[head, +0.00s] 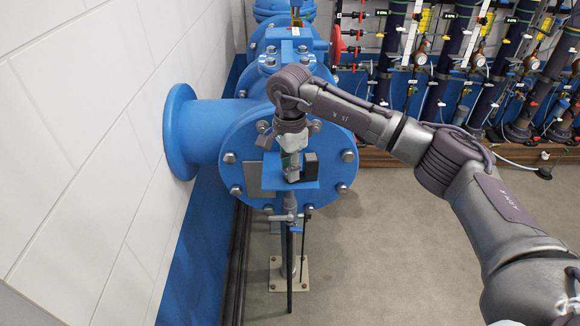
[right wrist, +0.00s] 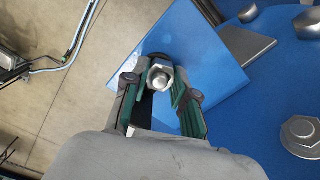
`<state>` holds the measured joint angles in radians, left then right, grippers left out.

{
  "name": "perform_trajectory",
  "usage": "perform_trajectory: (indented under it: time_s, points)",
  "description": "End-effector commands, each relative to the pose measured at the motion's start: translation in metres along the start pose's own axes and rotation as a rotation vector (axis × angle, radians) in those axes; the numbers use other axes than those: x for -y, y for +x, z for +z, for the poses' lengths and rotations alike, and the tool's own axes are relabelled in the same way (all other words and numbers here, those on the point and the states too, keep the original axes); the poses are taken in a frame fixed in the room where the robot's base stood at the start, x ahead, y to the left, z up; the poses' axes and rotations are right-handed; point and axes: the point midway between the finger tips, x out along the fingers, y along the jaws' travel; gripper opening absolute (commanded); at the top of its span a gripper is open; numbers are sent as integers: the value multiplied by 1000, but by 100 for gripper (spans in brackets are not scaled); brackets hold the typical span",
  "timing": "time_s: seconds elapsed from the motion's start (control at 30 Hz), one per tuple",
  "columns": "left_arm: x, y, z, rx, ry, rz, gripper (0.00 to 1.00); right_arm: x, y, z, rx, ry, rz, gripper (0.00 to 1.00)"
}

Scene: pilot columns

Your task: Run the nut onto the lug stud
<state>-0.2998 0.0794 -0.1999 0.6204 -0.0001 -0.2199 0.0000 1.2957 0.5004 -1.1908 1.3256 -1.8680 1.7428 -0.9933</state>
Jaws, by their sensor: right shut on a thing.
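My right gripper (head: 291,166) reaches down over a small blue plate (head: 305,186) on the front of the blue pipework. In the right wrist view its green-padded fingers (right wrist: 161,85) are shut on a silver hex nut (right wrist: 164,68). A rounded metal end shows in the middle of the nut. It looks like the lug stud (right wrist: 158,79), but I cannot tell how far the nut sits on it. The blue plate (right wrist: 205,60) lies behind the nut. My left gripper is not in view.
A large bolted flange (head: 235,140) stands behind the plate, with a side pipe flange (head: 180,132) near the white wall (head: 75,130). A black block (head: 310,166) is close to the gripper's right. Grey floor (head: 400,240) is clear at right.

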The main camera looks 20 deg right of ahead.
Motion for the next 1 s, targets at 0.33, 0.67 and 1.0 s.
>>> perform_trajectory:
  time_s: [0.33,0.67,1.0]
  points:
    - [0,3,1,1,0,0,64,0,1,0,0,161,-1,0]
    - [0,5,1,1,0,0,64,0,0,0,0,406,-1,0]
    - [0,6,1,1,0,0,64,0,0,0,0,536,-1,0]
